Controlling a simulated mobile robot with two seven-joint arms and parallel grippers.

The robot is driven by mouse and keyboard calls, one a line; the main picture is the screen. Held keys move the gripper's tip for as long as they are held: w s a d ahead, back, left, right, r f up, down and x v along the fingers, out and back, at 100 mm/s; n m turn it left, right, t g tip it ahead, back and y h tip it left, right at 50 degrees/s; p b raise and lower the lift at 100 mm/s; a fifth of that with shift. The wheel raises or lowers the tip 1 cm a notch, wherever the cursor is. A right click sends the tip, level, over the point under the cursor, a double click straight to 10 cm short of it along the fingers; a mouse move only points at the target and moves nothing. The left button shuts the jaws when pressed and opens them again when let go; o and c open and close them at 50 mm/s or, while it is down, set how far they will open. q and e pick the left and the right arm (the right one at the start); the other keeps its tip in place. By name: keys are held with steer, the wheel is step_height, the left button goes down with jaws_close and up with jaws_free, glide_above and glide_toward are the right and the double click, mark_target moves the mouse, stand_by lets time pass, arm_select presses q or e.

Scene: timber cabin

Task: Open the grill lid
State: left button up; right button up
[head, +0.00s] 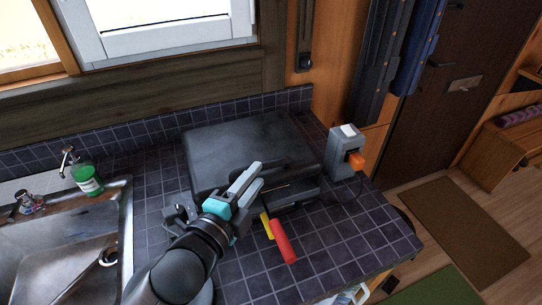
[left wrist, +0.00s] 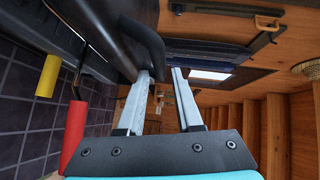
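The dark grill (head: 245,145) stands on the tiled counter with its lid down. In the left wrist view the lid's black handle (left wrist: 146,42) shows at the top, close to the tips of my fingers. My left gripper (head: 258,174) is at the grill's front edge. In the left wrist view its two fingers (left wrist: 161,74) stand apart with nothing gripped between them. The left finger overlaps the handle's end, and I cannot tell whether they touch. My right gripper is not in view.
A red handle (head: 282,243) and a yellow handle (head: 267,226) stick out in front of the grill, close to my gripper. A grey and orange device (head: 347,153) stands right of the grill. A sink (head: 62,245) and green soap bottle (head: 88,180) are at left.

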mark_target(267, 162)
arm_select(q)
steer(key=x, duration=0.8)
jaws_close()
stand_by(1.4)
